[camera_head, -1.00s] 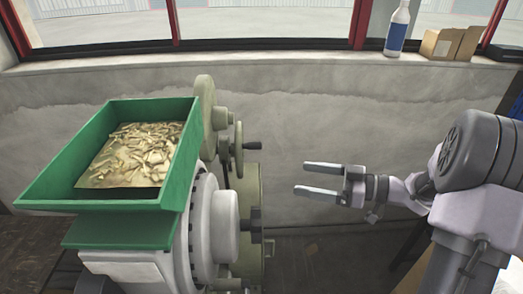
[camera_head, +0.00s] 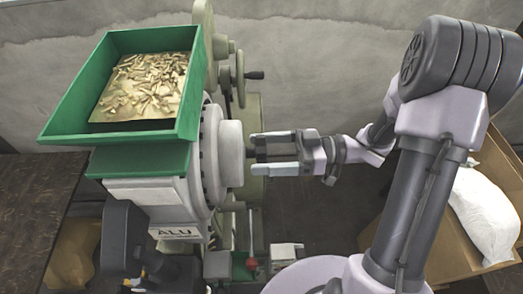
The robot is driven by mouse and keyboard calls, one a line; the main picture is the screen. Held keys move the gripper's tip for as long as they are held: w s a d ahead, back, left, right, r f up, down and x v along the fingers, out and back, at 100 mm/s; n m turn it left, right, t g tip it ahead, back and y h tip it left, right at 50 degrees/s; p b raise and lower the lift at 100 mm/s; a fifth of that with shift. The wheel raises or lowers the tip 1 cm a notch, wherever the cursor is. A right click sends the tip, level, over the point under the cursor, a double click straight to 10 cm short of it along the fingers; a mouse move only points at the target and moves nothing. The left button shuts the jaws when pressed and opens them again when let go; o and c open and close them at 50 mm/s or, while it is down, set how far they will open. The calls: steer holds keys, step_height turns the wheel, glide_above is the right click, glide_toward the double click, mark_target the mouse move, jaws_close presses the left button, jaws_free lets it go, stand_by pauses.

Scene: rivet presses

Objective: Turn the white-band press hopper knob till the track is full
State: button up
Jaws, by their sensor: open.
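The press has a green hopper (camera_head: 60,112) holding a sheet of brass-coloured rivets (camera_head: 150,85). Below it is a pale round drum (camera_head: 232,153) with a white ring band (camera_head: 209,145) behind it. A small dark knob (camera_head: 250,150) sticks out of the drum's right face, partly hidden by my fingers. My gripper (camera_head: 259,153) is open, pointing left, with its fingertips close to the drum face and one on each side of the knob. Whether the fingers touch the knob, I cannot tell. The rivet track and its fill level cannot be made out.
An "ALU" plate (camera_head: 175,232) sits on the press front. A cardboard box (camera_head: 448,243) with a white sack (camera_head: 487,215) is at right.

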steer(key=shift+a, duration=0.3)
steer(key=c, duration=1.4)
